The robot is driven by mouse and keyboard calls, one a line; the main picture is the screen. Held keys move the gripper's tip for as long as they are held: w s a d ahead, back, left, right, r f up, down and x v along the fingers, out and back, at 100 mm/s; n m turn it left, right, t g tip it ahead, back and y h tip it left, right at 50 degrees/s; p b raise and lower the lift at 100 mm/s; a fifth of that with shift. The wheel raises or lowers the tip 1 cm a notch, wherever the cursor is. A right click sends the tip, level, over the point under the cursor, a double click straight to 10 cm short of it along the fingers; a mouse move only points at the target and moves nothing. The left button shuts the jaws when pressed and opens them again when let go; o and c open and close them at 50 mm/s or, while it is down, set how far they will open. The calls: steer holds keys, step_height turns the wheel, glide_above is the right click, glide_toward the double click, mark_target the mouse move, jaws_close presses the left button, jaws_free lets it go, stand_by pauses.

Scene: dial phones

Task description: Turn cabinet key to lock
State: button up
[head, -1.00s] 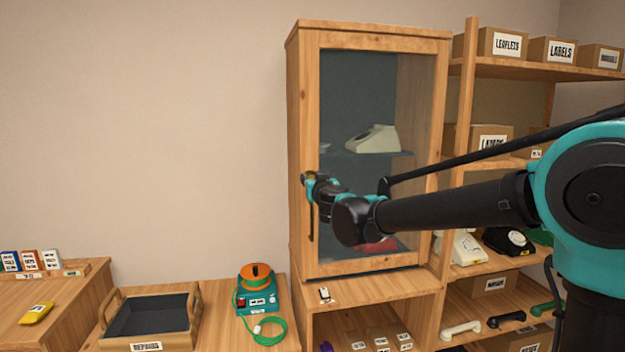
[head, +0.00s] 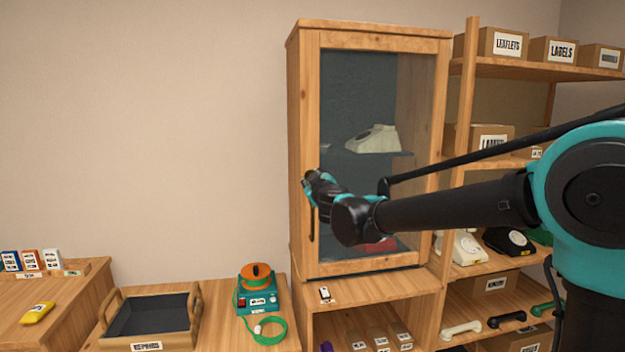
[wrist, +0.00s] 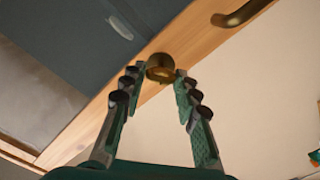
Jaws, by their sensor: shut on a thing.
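The tall wooden cabinet (head: 298,120) has a glass-fronted door (head: 362,90) that looks closed. The brass key (wrist: 160,67) sits at the lock on the door's wooden frame, seen in the wrist view. My gripper (wrist: 160,72) is shut on the key, with one fingertip on each side of it. In the head view my gripper (head: 309,180) is at the door's left frame, and it hides the key there. The dark door handle (head: 311,222) is just below my gripper; it also shows in the wrist view (wrist: 243,13).
A cream phone (head: 372,139) stands on a shelf behind the glass. Open shelves with boxes (head: 507,43) and phones (head: 462,247) are to the right. A tray (head: 150,318) and a teal device with an orange top (head: 257,290) are at lower left. The wall left of the cabinet is clear.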

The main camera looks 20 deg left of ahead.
steer(key=n, duration=0.5)
steer(key=shift+f+n, duration=0.1)
steer(key=shift+n, duration=0.2)
steer(key=n, duration=0.5)
steer(key=shift+s+a, duration=0.1)
steer(key=shift+n, duration=0.3)
steer(key=o, duration=1.2)
steer(key=shift+c, duration=0.2)
steer(key=v, duration=1.2)
steer(key=shift+f, duration=0.1)
